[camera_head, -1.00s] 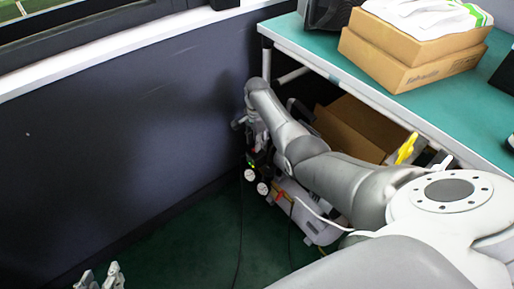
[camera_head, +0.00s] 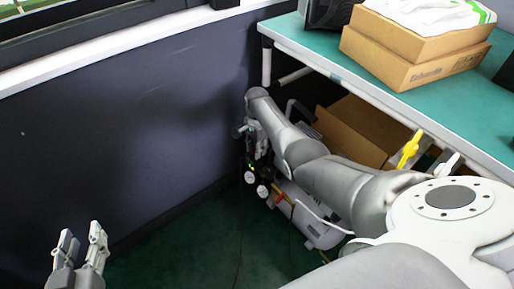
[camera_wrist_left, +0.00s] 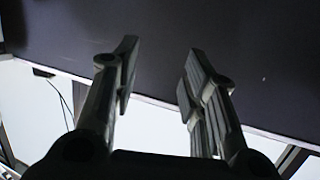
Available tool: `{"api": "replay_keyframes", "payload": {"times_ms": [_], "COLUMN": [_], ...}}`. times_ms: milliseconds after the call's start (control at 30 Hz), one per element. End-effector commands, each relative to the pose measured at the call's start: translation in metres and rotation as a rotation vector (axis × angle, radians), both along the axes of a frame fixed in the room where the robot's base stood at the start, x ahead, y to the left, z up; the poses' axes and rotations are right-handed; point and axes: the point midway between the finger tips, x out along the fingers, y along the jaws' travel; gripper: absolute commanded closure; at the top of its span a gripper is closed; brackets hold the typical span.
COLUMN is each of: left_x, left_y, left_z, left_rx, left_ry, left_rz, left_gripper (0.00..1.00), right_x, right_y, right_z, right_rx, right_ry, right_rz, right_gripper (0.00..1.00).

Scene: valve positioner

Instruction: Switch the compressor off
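The compressor (camera_head: 318,232) is a light grey unit on the floor under the table, partly hidden behind my right arm. A dark regulator with two round white gauges (camera_head: 262,190) and a small green light is at its left end. My right gripper (camera_head: 247,132) is at the far end of the right arm, just above the regulator; it is small and partly hidden, so its fingers and any contact are unclear. My left gripper (camera_head: 82,240) is at the lower left, far from the compressor. In the left wrist view its fingers (camera_wrist_left: 160,65) are apart and empty.
A teal-topped table (camera_head: 370,88) with a cardboard box (camera_head: 415,62) stands above the compressor. An open carton (camera_head: 355,130) is under it. A yellow handle (camera_head: 408,148) shows at the table's edge. A dark wall (camera_head: 90,140) runs along the left; the green floor between is clear.

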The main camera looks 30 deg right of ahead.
Motion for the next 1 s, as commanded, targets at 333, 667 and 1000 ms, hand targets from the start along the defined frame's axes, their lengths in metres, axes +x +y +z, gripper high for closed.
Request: {"api": "replay_keyframes", "payload": {"times_ms": [333, 667, 1000], "left_x": [0.0, -0.001, -0.023], "left_y": [0.0, 0.001, 0.012], "left_z": [0.0, -0.004, -0.041], "left_rx": [0.0, 0.007, 0.058], "left_ry": [0.0, 0.028, 0.244], "left_rz": [0.001, 0.001, 0.016], "left_gripper": [0.6, 0.6, 0.6], "right_x": [0.0, 0.0, 0.001], "right_y": [0.0, 0.0, 0.0], "right_z": [0.0, 0.001, 0.002], "right_rx": [0.0, 0.0, 0.0], "right_ry": [0.0, 0.0, 0.0], "right_rz": [0.0, 0.035, 0.251], "right_gripper": [1.0, 1.0, 1.0]}}
